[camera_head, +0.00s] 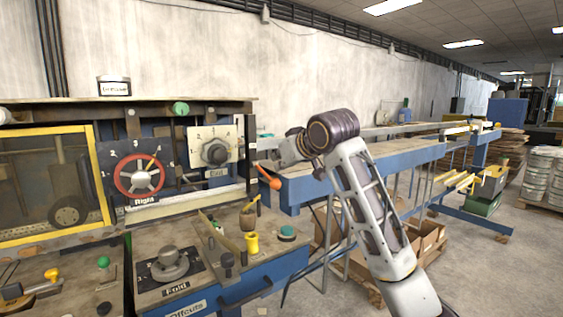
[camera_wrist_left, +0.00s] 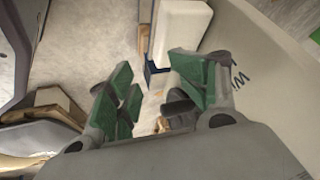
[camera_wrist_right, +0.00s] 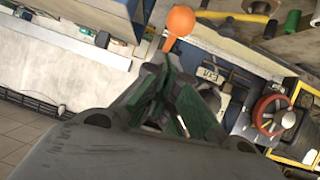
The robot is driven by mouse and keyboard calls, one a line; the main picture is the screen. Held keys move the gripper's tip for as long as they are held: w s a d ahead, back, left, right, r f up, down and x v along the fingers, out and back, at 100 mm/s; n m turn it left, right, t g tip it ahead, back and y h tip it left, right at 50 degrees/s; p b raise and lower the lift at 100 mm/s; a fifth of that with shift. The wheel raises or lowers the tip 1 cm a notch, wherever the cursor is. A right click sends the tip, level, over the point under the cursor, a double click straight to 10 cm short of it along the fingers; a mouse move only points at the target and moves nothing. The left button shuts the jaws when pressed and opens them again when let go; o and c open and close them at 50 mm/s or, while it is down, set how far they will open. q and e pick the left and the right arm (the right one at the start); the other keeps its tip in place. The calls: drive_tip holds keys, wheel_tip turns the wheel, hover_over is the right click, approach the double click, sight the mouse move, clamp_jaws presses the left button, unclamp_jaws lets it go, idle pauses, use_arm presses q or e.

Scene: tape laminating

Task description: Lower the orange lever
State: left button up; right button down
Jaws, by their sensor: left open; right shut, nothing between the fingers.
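The orange lever (camera_head: 270,182) sticks out at the right end of the machine in the head view, its rounded knob low and to the right. In the right wrist view the lever's round orange knob (camera_wrist_right: 180,20) stands just beyond my fingertips. My right gripper (camera_head: 266,164) is shut and empty, close above the lever; its closed green fingers also show in the right wrist view (camera_wrist_right: 163,66). Whether they touch the lever I cannot tell. My left gripper (camera_wrist_left: 152,70) is open and empty in the left wrist view, away from the lever; the head view does not show it.
A red dial (camera_head: 138,176) labelled Right and a grey knob (camera_head: 215,152) sit on the machine front. A yellow-framed guard (camera_head: 103,180) is at left. A blue-framed conveyor (camera_head: 350,172) extends to the right.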

use_arm(q)
drive_tip(key=s+a+f+n+g, duration=0.1)
drive_tip(key=s+a+f, duration=0.1)
drive_tip(key=s, duration=0.3)
drive_tip(key=s+a+f+n+g+y, duration=0.1)
drive_tip(key=s+a+f, duration=0.2)
drive_tip(key=s, duration=0.3)
drive_tip(key=s+a+f+n+g, duration=0.1)
drive_tip(key=s+a+f+n, duration=0.1)
drive_tip(key=s+a, duration=0.3)
drive_tip(key=shift+s+f+g+y, duration=0.3)
drive_tip(key=shift+s+f, duration=0.3)
use_arm(e)
drive_tip(key=shift+s+a, duration=0.1)
drive_tip(key=shift+a, duration=0.1)
use_arm(q)
drive_tip(key=shift+s+a, duration=0.1)
drive_tip(key=shift+s, duration=0.05)
use_arm(e)
drive_tip(key=shift+s+f, duration=0.1)
drive_tip(key=shift+f, duration=0.15)
drive_tip(key=shift+d, duration=0.1)
drive_tip(key=v, duration=1.2)
drive_tip(key=shift+f, duration=0.2)
